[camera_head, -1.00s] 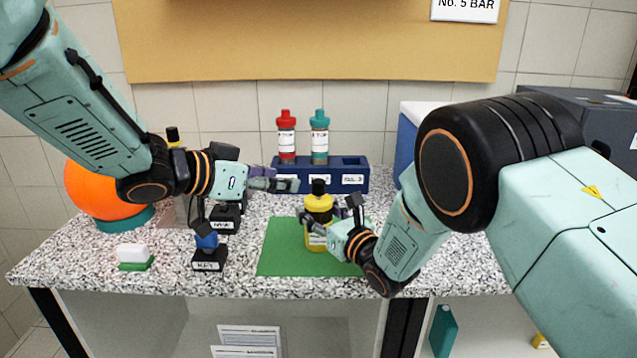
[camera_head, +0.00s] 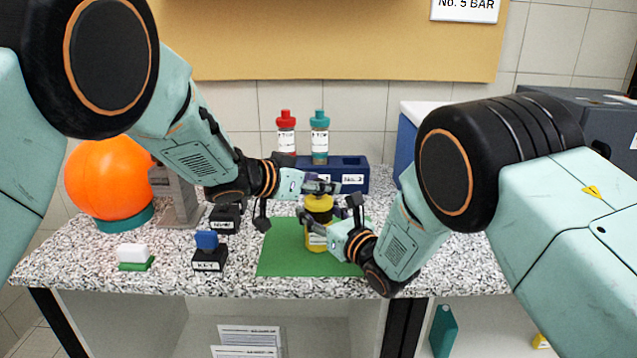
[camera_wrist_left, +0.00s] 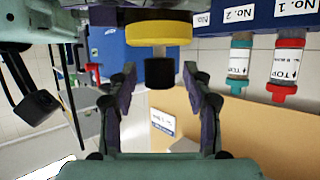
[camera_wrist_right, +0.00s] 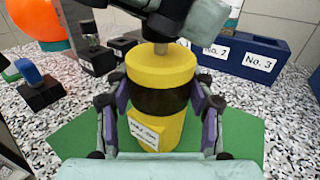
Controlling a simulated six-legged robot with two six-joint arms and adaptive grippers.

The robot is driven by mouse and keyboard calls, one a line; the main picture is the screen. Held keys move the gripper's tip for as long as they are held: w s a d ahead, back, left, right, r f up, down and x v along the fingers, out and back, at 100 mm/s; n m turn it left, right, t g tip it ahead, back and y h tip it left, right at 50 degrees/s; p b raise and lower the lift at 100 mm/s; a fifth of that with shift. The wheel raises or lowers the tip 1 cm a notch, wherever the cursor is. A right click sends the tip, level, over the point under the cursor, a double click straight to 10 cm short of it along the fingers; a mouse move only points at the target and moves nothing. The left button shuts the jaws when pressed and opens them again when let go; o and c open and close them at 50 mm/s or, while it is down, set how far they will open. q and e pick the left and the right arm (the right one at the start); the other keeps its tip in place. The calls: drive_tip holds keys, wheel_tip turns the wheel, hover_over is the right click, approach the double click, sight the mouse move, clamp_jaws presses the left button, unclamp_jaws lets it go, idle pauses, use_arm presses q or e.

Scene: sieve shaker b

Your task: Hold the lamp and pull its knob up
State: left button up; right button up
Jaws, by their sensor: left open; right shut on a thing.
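The lamp is a yellow cylinder (camera_head: 318,240) with a black band, upright on the green mat (camera_head: 283,262). In the right wrist view the lamp (camera_wrist_right: 160,68) stands between my right fingers, with a label low on its front. My right gripper (camera_wrist_right: 160,100) is shut on it around the band. My left gripper (camera_head: 326,187) is open just above the lamp's top. In the left wrist view the black knob (camera_wrist_left: 160,73) on its pale stem sits between the open left fingertips, with gaps on both sides. In the head view the left gripper hides the knob.
Behind the lamp is a blue rack (camera_head: 355,165) holding a red-capped bottle (camera_head: 286,135) and a teal-capped bottle (camera_head: 319,138). On the left are an orange ball (camera_head: 110,178), a blue-topped block (camera_head: 208,255) and a white-and-green block (camera_head: 134,257).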

use_arm(q)
drive_tip(key=shift+c, duration=0.2)
clamp_jaws()
idle(0.4)
